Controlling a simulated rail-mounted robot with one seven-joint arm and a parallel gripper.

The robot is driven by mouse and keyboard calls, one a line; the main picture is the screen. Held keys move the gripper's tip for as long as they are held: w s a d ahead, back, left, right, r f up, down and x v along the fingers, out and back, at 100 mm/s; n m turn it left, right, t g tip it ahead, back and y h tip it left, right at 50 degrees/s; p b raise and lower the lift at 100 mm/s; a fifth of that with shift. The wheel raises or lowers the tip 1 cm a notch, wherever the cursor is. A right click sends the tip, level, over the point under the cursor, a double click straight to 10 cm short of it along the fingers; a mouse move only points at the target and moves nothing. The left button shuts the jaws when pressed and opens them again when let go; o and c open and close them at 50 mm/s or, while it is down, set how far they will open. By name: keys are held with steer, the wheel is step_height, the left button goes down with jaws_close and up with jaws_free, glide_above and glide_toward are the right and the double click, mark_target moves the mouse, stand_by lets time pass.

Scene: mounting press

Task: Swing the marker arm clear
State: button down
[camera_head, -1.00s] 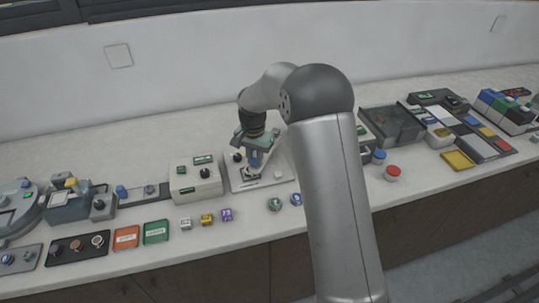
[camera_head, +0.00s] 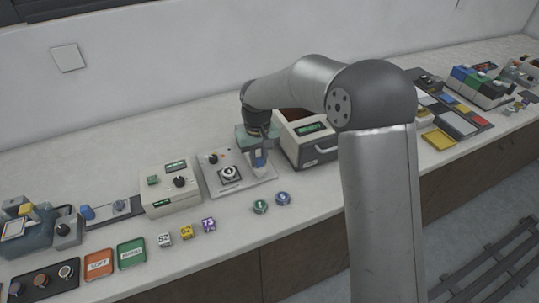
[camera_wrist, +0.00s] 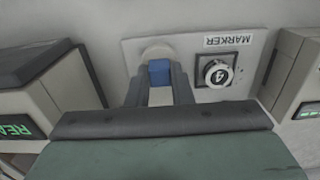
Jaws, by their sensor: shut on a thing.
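The marker station is a pale plate (camera_head: 262,183) labelled MARKER, also in the wrist view (camera_wrist: 255,60). A round light disc (camera_wrist: 218,73) marked 4 sits in a dark square seat on it, uncovered from above; it shows in the head view (camera_head: 229,174). My gripper (camera_wrist: 158,82) is shut on a blue block (camera_wrist: 159,68), which seems to be the marker arm's grip, beside a round pale post (camera_wrist: 157,50). In the head view my gripper (camera_head: 259,160) stands at the plate's right side, right of the disc. Most of the marker arm is hidden.
A control box (camera_head: 170,188) with a dial stands left of the plate. A larger box (camera_head: 308,137) with a green display stands close on the right. Several small cubes (camera_head: 187,231) and two round pieces (camera_head: 271,203) lie in front.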

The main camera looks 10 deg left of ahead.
steer(key=shift+w+d+r, duration=0.1)
stand_by(0.4)
steer(key=c, duration=1.3)
jaws_free()
step_height(320, 180, up, 17)
steer(key=shift+r+b, duration=0.2)
steer(key=shift+b, duration=0.4)
steer(key=s+d+f+m, duration=0.2)
steer(key=s+d, duration=0.5)
steer(key=d, duration=0.2)
steer(key=s+d+f+m, duration=0.1)
steer(key=s+d+f, duration=0.1)
steer(key=s+d, duration=0.55)
steer(key=s+d+f+m, duration=0.1)
steer(key=s+d+f, duration=0.1)
steer(key=s, duration=0.2)
steer(key=s+d+f+m, duration=0.1)
steer(key=s+d+f, duration=0.2)
steer(key=s, duration=0.2)
steer(key=s+d+f+m, duration=0.1)
steer(key=s+d+f, duration=0.1)
steer(key=s+d, duration=0.1)
steer(key=shift+s+f, duration=0.2)
steer(key=shift+s, duration=0.65)
